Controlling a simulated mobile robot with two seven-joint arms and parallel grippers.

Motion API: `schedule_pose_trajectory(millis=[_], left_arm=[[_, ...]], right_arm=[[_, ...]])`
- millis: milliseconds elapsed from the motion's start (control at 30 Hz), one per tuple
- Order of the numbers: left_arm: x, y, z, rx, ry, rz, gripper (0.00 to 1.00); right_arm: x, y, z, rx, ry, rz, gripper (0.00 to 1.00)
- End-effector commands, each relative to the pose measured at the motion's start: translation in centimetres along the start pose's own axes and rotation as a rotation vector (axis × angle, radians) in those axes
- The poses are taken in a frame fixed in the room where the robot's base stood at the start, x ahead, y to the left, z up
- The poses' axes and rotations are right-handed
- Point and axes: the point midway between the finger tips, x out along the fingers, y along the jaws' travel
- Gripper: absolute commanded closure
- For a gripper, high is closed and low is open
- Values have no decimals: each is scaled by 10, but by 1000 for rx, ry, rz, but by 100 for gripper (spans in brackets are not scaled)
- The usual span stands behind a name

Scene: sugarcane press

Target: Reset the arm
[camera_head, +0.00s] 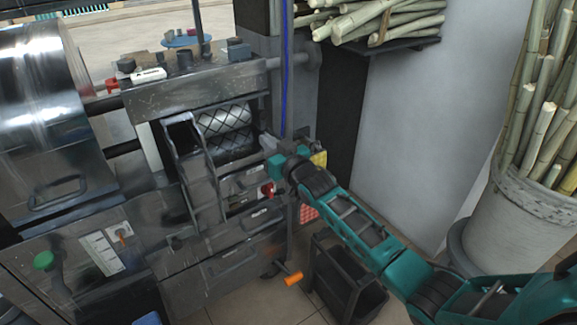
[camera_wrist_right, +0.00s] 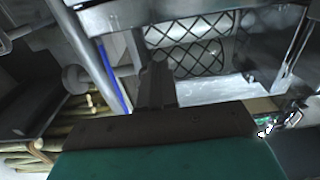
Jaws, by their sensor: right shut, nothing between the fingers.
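My right arm (camera_head: 365,240) comes in from the lower right in the head view and reaches to the front of the sugarcane press (camera_head: 190,90). Its hand is beside the right side of the press opening, near the patterned rollers (camera_head: 228,130). In the right wrist view my right gripper (camera_wrist_right: 156,82) is shut and empty, with its fingers pointing toward the rollers. The fingertips are hard to make out in the head view. My left gripper is not in view.
A black bin (camera_head: 345,275) stands on the floor under my right arm. A grey bucket of cane (camera_head: 520,215) stands at right. Cane stalks (camera_head: 385,18) lie on a dark shelf at the top. An orange handle (camera_head: 293,279) sticks out low on the press. A large metal drum (camera_head: 45,120) is at left.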

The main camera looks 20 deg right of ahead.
Motion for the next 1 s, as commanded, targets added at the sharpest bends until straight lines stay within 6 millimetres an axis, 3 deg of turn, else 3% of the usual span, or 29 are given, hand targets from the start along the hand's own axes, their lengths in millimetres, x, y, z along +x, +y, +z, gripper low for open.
schedule_pose_trajectory(millis=[100, 300, 767, 867, 1000], left_arm=[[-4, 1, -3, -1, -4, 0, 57], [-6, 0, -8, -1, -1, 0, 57], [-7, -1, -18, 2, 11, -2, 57], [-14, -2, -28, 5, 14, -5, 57], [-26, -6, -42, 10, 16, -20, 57]], right_arm=[[-25, 0, 9, 0, -3, 0, 100], [-56, 0, 22, 0, -2, 1, 100], [-82, -5, 33, -1, -22, -3, 100], [-106, -19, 46, -5, -90, -12, 100], [-168, -51, 67, -12, -247, -31, 100]])
